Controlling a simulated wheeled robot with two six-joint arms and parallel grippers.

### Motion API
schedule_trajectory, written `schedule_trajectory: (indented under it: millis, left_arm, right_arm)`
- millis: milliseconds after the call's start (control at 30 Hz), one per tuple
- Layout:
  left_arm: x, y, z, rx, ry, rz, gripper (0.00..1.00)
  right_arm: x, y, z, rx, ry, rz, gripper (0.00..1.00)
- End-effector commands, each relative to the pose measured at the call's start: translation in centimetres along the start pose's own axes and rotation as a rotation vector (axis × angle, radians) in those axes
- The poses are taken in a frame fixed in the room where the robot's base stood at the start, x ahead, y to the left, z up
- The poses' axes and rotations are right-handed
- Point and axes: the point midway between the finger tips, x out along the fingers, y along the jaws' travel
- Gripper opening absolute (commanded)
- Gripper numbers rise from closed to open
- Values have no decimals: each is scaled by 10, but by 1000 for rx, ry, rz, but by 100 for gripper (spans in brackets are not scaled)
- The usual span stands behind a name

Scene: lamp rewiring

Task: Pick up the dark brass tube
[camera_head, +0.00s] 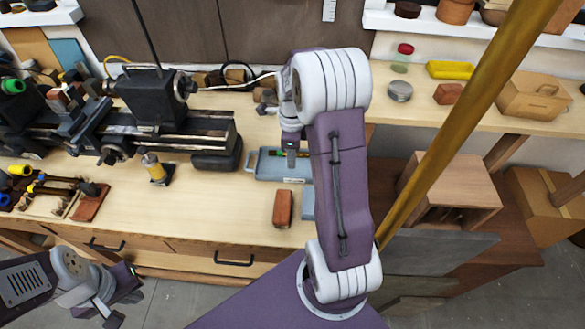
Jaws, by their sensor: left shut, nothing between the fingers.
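A blue-grey tray (266,170) lies on the bench with small green and orange items (277,153) in it. I cannot make out a dark brass tube there for certain. A long brass-coloured pole (455,125) crosses the right side close to the camera; I cannot tell whether it is the tube. My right gripper (291,158) points down over the tray, small and partly hidden by its own wrist, so its jaws are unclear. My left gripper (124,306) is shut and empty at the lower left, in front of the bench drawers.
A black lathe (155,100) stands on the left bench. A yellow-topped bottle (154,168) and a reddish-brown block (283,208) stand in front. A tool tray is at far left.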

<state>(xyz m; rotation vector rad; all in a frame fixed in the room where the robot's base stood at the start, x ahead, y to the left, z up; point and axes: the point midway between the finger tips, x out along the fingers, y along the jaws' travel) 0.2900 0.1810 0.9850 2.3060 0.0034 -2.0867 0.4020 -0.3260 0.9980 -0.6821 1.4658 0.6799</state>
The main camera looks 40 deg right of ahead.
Motion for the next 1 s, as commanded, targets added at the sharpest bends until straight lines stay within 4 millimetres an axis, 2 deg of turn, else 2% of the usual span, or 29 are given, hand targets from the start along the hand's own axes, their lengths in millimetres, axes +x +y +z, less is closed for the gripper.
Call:
schedule_trajectory:
  millis: [200, 433, 633, 733, 933, 1000]
  left_arm:
    - [-2, 0, 0, 0, 0, 0, 0]
    - [-3, 0, 0, 0, 0, 0, 0]
    - [-5, 0, 0, 0, 0, 0, 0]
    - [-5, 0, 0, 0, 0, 0, 0]
    - [-5, 0, 0, 0, 0, 0, 0]
    - [-5, 0, 0, 0, 0, 0, 0]
  right_arm:
    - [32, 2, 0, -2, 2, 5, 29]
    - [45, 2, -2, -2, 1, 4, 29]
    - [81, 2, -5, -2, 1, 4, 29]
    - [88, 2, -5, -2, 1, 2, 29]
    - [89, 2, -4, -3, 0, 0, 29]
    - [89, 2, -4, -3, 0, 0, 10]
